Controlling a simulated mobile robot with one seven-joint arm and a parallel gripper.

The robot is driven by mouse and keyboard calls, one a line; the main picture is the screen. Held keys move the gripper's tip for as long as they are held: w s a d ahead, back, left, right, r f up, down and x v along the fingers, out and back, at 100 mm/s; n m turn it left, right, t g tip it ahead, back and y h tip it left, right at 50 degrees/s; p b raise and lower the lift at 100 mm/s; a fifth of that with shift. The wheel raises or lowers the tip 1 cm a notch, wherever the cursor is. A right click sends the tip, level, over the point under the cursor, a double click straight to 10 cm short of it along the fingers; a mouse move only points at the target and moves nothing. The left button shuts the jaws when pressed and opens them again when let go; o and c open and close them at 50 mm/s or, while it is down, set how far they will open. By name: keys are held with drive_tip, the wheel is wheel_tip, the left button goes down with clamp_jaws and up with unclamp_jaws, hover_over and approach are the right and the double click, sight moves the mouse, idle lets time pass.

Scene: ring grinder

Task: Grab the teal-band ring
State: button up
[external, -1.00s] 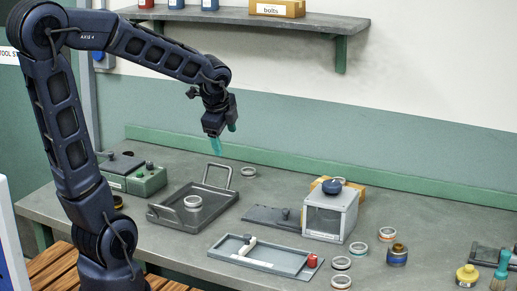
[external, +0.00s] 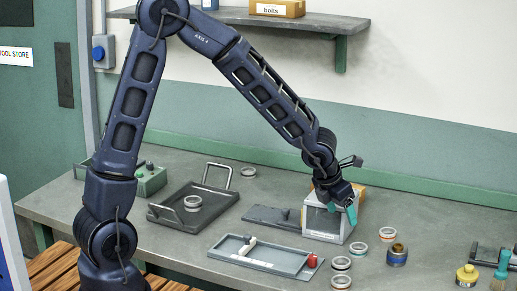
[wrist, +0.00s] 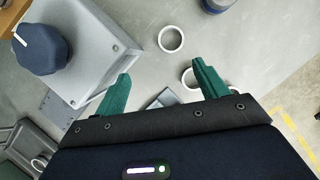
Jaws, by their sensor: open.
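My gripper (external: 345,212) is open and empty, pointing down in front of the grey box with the blue knob. In the wrist view its two green fingers (wrist: 161,70) stand apart. A ring with a faint bluish-teal band (external: 357,249) lies on the bench right of the box, below and right of my gripper; its band colour is hard to tell at this size. A pale ring (wrist: 190,77) in the wrist view, partly hidden by the right finger, appears to be this one. Another ring (external: 387,234), with an orange-looking band, also shows in the wrist view (wrist: 171,39).
The grey box (wrist: 85,75) is close beside the left finger. Two more rings (external: 340,263) lie toward the front edge. A brown-topped blue jar (external: 397,256) stands to the right. The shallow tray (external: 262,265) and red piece (external: 312,260) lie left of the rings.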

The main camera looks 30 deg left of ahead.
sight(358, 246)
drive_tip(key=shift+m, duration=0.6)
drive_tip(key=shift+s+d+x, duration=0.2)
drive_tip(key=shift+d+x, duration=0.1)
drive_tip(key=shift+x, duration=1.7)
drive_tip(key=shift+s+d+x, duration=0.25)
drive_tip(key=shift+d+x, duration=0.05)
drive_tip(key=shift+x, duration=1.65)
drive_tip(key=shift+s+d+x, duration=0.2)
drive_tip(key=shift+d+x, duration=0.1)
drive_tip(key=shift+x, duration=1.7)
drive_tip(key=c, duration=1.1)
drive_tip(key=shift+c, duration=0.2)
